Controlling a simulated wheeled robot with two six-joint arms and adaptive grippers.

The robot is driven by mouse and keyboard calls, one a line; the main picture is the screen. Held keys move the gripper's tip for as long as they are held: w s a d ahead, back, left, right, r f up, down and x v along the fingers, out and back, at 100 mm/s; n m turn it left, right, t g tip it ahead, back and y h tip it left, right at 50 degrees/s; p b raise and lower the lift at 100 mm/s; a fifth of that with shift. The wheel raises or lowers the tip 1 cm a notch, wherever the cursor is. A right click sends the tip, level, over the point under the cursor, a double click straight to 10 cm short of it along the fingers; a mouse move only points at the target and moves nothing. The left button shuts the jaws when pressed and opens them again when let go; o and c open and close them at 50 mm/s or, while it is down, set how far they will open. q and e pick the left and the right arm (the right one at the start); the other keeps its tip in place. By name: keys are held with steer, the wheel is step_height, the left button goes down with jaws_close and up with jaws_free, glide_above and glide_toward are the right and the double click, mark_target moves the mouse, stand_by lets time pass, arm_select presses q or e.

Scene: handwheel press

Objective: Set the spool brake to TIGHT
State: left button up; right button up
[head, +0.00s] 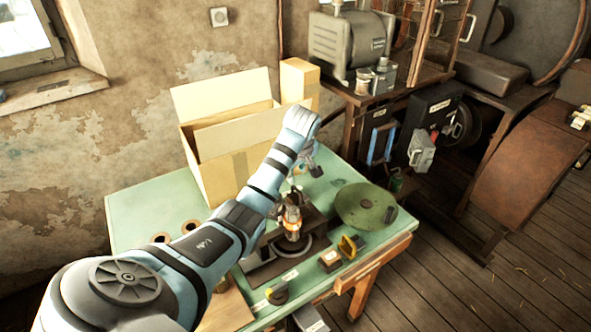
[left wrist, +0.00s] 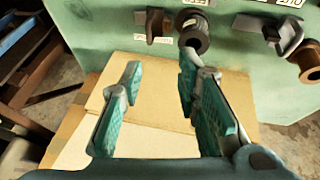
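I cannot tell for sure which control is the spool brake, because the labels are too small or blurred to read. In the left wrist view, a dark lever-like knob (left wrist: 155,25) sits on the green surface beside a dark spool-shaped cylinder (left wrist: 192,32). My right gripper is out of view.
A machine bench stands at the right, with wooden floor (head: 500,270) in front.

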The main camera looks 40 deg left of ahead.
arm_select(q)
step_height(320, 180, up, 10)
stand_by(0.6)
